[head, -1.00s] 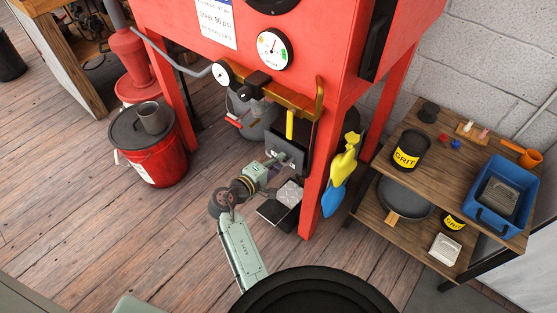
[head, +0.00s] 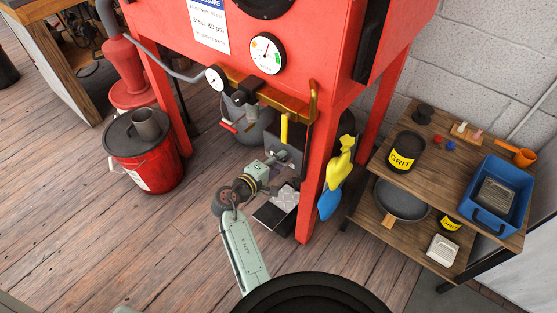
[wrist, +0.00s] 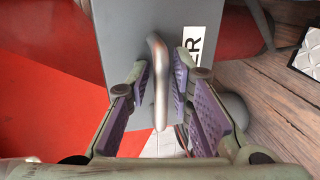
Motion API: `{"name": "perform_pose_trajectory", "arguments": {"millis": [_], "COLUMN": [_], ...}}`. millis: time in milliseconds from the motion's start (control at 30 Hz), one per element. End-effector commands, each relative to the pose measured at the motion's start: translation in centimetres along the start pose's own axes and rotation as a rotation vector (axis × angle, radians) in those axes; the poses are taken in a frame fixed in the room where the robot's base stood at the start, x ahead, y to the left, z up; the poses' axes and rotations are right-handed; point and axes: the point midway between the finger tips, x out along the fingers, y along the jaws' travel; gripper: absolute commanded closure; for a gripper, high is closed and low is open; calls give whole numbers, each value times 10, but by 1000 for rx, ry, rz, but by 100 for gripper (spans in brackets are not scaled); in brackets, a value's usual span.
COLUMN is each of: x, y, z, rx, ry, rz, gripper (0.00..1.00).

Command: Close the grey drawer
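The grey drawer shows in the wrist view as a flat grey front (wrist: 122,38) with a bent metal handle (wrist: 159,85) and a white label of which "ER" can be read. In the head view the grey front (head: 292,158) is small and partly hidden under the red cabinet. My gripper (head: 274,161) is at the handle. In the wrist view the purple-padded fingers (wrist: 160,78) are apart, one on each side of the handle, with narrow gaps visible. How far out the drawer stands is hard to tell.
The red cabinet (head: 325,120) with its legs and a brass pipe (head: 272,100) stands close around my gripper. A diamond-plate pedal (head: 285,197) lies below. Yellow and blue gloves (head: 336,175) hang at the right. A wooden shelf (head: 470,165) is further right; a red bucket (head: 150,165) stands left.

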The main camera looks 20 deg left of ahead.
Motion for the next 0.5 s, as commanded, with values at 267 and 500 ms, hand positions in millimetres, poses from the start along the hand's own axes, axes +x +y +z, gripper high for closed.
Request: {"name": "perform_pose_trajectory", "arguments": {"millis": [267, 500], "x": [0, -11], "y": [1, 0], "z": [0, -1], "rx": [1, 1], "ry": [0, 1], "rz": [1, 1], "gripper": [70, 70]}}
